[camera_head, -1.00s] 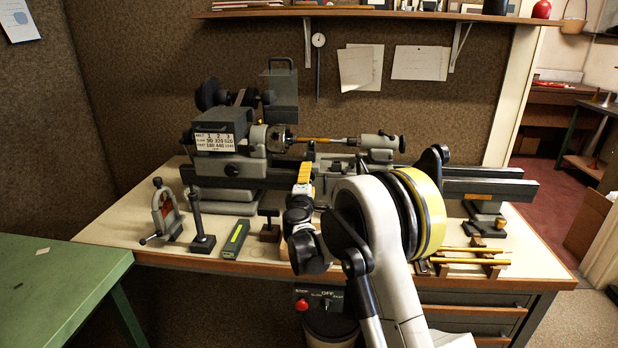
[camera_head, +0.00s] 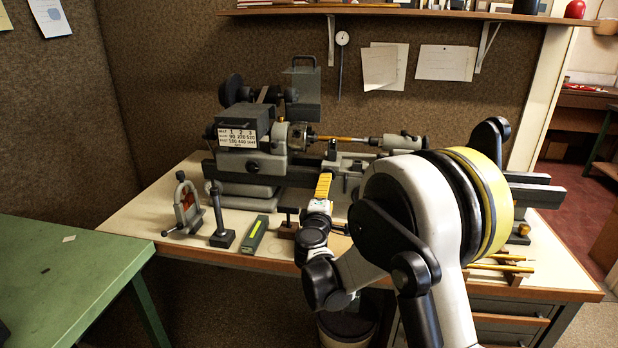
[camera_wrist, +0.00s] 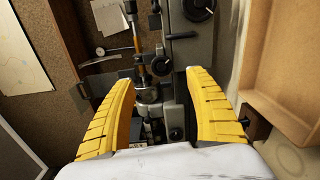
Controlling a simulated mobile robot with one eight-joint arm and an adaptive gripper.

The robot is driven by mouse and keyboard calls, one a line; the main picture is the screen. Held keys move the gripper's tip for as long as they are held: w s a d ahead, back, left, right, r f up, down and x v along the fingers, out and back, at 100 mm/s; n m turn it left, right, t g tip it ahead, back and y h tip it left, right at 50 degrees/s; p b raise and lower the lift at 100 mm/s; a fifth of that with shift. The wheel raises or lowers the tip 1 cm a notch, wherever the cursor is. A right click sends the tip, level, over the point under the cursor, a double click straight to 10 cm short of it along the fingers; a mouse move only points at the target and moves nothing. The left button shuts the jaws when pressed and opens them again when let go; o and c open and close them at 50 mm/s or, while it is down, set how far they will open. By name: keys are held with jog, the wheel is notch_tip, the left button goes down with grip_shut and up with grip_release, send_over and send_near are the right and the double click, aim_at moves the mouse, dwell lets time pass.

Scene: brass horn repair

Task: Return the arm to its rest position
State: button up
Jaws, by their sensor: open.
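My gripper (camera_wrist: 165,112) shows in the wrist view as two yellow ribbed fingers spread apart, with nothing between them. In the head view my gripper (camera_head: 323,186) is small and yellow, in front of the lathe's carriage at the bench's front side. My arm is folded, with its large elbow at the right of the head view. The lathe (camera_head: 250,150) stands on the bench with a brass-coloured rod (camera_head: 335,139) between its chuck and tailstock. The rod also shows beyond the fingers in the wrist view (camera_wrist: 136,35). My arm hides part of the lathe bed's right side.
A small vise (camera_head: 186,207), a black post stand (camera_head: 221,215) and a grey-green block (camera_head: 255,234) stand along the bench's (camera_head: 150,215) front left. Yellow rods (camera_head: 503,267) lie on a rack at the front right. A green table (camera_head: 60,275) is at the left.

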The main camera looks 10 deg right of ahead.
jog(key=s+d+r+m+g, duration=0.3)
jog(key=s+d+m, duration=0.2)
jog(key=s, duration=0.5)
jog(key=s+d+r+m+g, duration=0.2)
jog(key=s+d+m+g, duration=0.15)
jog(key=s, duration=0.65)
jog(key=s+a+f+m+g+y, duration=0.1)
jog(key=s+a+f+m+y, duration=0.1)
jog(key=s, duration=0.5)
jog(key=s+a+f+m+g+y, duration=0.1)
jog(key=s+f+m+y, duration=0.1)
jog(key=s, duration=0.6)
jog(key=s+a+f+m+g+y, duration=0.1)
jog(key=s+a+f+m, duration=0.1)
jog(key=s, duration=0.5)
jog(key=shift+s+a+f+y, duration=0.3)
jog(key=shift+f+y, duration=0.1)
jog(key=shift+f, duration=0.05)
jog(key=shift+m, duration=0.25)
